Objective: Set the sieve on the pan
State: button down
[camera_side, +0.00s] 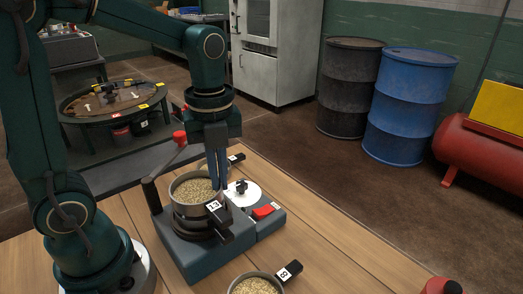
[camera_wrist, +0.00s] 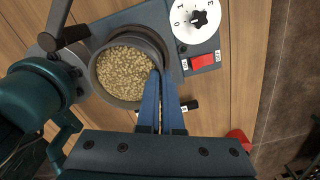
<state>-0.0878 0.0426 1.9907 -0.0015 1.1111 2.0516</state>
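The sieve, a grey round vessel of pale grain (camera_side: 178,197), is over the shaker base (camera_side: 190,259); it fills the middle of the wrist view (camera_wrist: 106,98). Below it in the side view is a dark round pan (camera_side: 187,226) with a black tagged handle (camera_side: 223,230). I cannot tell whether sieve and pan touch. My gripper (camera_side: 218,184) points down at the sieve's right rim. In the wrist view its blue fingers (camera_wrist: 162,76) are close together with the rim between them. They hide part of the rim and the handle's tag.
The base has a white dial (camera_side: 243,194), a red switch (camera_side: 264,211) and an upright black lever (camera_side: 151,195) at its left. Another grain-filled vessel (camera_side: 255,286) with a tagged handle (camera_side: 288,271) stands at the front. A further black handle (camera_side: 236,158) shows behind. The wooden table (camera_side: 330,240) is clear at right.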

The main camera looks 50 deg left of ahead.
jog(key=shift+f, duration=0.55)
dwell(0.8)
jog(key=c, duration=1.4)
grip_release()
jog(key=shift+o, duration=0.2)
notch_tip(320, 180, up, 11)
